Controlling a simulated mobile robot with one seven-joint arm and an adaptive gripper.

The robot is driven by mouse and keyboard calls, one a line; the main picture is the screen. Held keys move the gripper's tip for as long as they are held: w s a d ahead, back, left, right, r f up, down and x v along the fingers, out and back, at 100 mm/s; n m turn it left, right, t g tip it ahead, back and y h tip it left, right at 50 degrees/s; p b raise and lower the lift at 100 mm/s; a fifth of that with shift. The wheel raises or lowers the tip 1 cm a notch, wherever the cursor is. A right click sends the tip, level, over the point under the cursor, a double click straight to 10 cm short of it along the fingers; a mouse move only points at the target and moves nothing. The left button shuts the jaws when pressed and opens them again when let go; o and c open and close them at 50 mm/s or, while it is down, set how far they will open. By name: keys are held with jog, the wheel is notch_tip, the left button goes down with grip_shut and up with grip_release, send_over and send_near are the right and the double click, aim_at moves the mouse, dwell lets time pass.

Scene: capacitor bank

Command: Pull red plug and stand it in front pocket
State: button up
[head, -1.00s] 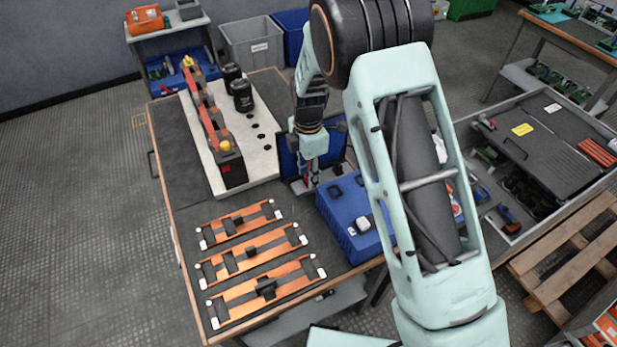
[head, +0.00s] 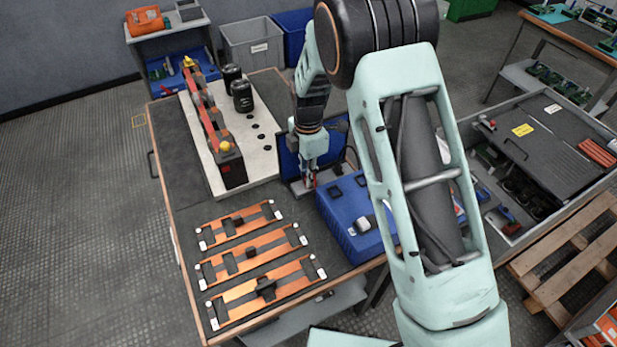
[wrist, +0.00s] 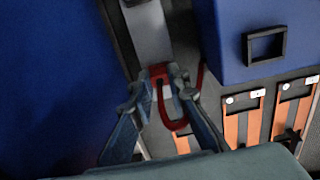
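The red plug (wrist: 158,73) shows in the wrist view between my fingertips, with a loop of red cable (wrist: 178,125) hanging by it. My gripper (wrist: 165,76) has a finger on each side of the red part; whether both fingers press on it is unclear. In the head view my gripper (head: 307,180) is low beside the blue box, in front of a blue panel (head: 288,160), and only a little red shows there. The blue box (head: 345,235) has black square pockets on top; one black pocket frame (wrist: 247,50) shows empty in the wrist view.
Several copper busbar plates (head: 250,252) lie on the dark bench at the front left. A white board (head: 255,165) with black cylinders (head: 242,97) and a red-and-black bar stands behind them. A parts drawer unit (head: 560,150) is at the right.

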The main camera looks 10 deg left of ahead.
grip_shut()
jog(key=shift+r, duration=0.15)
jog(key=shift+r+p, duration=1.75)
jog(key=shift+r, duration=1.1)
jog(key=shift+r+p, duration=0.7)
jog(key=shift+r, duration=0.55)
jog(key=shift+d, duration=0.1)
jog(key=shift+s+d+b, duration=0.2)
jog(key=shift+s+d, duration=0.85)
jog(key=shift+d, duration=0.25)
jog(key=shift+s+d+b, duration=0.25)
jog(key=shift+s+d, duration=0.75)
jog(key=shift+d, duration=0.25)
jog(key=shift+s+d+b, duration=0.2)
jog(key=shift+s+d, duration=0.85)
jog(key=shift+d, duration=0.25)
jog(key=shift+f, duration=0.15)
